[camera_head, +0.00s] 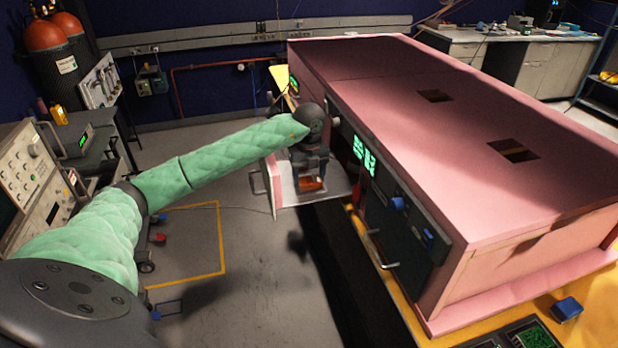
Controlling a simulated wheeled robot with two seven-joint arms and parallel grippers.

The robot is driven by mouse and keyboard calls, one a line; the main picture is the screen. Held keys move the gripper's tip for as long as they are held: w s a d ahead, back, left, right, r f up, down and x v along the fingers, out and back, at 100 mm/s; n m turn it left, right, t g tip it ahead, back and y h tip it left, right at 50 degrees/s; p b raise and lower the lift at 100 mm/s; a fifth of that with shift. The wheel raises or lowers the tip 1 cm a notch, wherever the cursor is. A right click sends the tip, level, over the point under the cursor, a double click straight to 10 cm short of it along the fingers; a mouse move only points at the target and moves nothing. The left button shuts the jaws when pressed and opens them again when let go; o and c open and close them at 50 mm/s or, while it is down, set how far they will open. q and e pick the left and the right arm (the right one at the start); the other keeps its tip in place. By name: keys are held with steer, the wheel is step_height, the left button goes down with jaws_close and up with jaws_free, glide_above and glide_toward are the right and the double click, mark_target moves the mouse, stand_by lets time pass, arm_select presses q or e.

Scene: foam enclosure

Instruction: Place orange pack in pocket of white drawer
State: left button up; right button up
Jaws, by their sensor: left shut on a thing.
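My left arm reaches in from the left, and its gripper (312,178) is over the white drawer (290,198), which stands pulled out from the front of the pink enclosure. The orange pack (312,184) shows as a small orange patch at the gripper's fingertips, and the gripper is shut on it. The pack is low over or inside the drawer; I cannot tell whether it touches the floor of the drawer. The drawer's pocket is not clearly visible behind the gripper. My right gripper is not in view.
The pink foam enclosure (420,120) stands on a yellow-edged bench, with a dark front panel and a metal handle (385,252) right of the drawer. A blue object (567,308) lies at the bench's lower right. Open floor (245,270) is left of the bench.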

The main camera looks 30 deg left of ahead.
mark_target(309, 178)
arm_select(q)
steer(key=shift+f, duration=0.1)
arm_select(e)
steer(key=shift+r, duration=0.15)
arm_select(q)
steer(key=o, duration=1)
steer(key=shift+c, duration=0.2)
steer(key=shift+o, duration=0.2)
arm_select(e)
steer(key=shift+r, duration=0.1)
arm_select(q)
steer(key=shift+r, duration=0.2)
step_height(309, 178, up, 12)
steer(key=p, duration=0.4)
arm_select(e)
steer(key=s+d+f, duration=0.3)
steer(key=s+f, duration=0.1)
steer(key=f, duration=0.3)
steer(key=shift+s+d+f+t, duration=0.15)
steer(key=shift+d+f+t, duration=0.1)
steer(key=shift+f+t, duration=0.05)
arm_select(q)
steer(key=shift+f, duration=0.1)
